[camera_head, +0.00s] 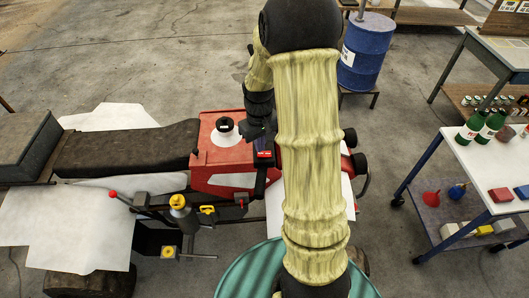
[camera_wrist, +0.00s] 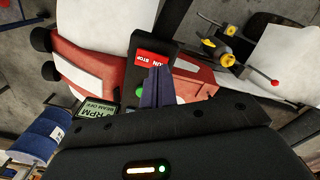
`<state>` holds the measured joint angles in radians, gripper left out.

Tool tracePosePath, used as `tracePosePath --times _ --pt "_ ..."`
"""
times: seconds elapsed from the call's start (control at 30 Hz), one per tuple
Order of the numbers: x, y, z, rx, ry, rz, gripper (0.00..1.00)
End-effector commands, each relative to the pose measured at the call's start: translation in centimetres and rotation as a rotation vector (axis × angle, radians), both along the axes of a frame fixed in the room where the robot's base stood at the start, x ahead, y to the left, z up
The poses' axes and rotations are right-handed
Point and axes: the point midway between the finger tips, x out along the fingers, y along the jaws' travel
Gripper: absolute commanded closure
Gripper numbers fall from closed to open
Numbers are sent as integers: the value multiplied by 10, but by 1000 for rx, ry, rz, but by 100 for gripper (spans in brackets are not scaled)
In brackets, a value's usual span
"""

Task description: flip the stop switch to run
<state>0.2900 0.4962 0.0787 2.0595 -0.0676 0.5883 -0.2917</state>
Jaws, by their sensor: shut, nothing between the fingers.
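The stop switch (camera_wrist: 153,58) shows in the wrist view as a red block lettered RUN and STOP on a black housing. In the head view the red patch of this switch (camera_head: 264,154) sits at the right side of the red machine (camera_head: 215,155). My gripper (camera_wrist: 157,72) is shut and empty. Its dark blue fingertips are just below the red block in the wrist view; I cannot tell whether they touch it. They hide part of the housing, and which way the switch is set is unclear. In the head view my gripper (camera_head: 258,132) is small beside the switch.
A green button (camera_wrist: 140,92) is left of the fingers, near a display reading RPM and BEAM OFF (camera_wrist: 97,108). A lever with a red knob (camera_head: 112,194) juts out left. A blue drum (camera_head: 366,55) and a white-topped cart (camera_head: 490,165) stand to the right.

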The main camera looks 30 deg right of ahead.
Motion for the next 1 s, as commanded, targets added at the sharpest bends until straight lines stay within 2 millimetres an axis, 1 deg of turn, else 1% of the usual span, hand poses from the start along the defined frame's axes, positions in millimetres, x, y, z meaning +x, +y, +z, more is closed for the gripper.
tracePosePath --times 1.0 --pt "0 0 -12 0 1 0 100"
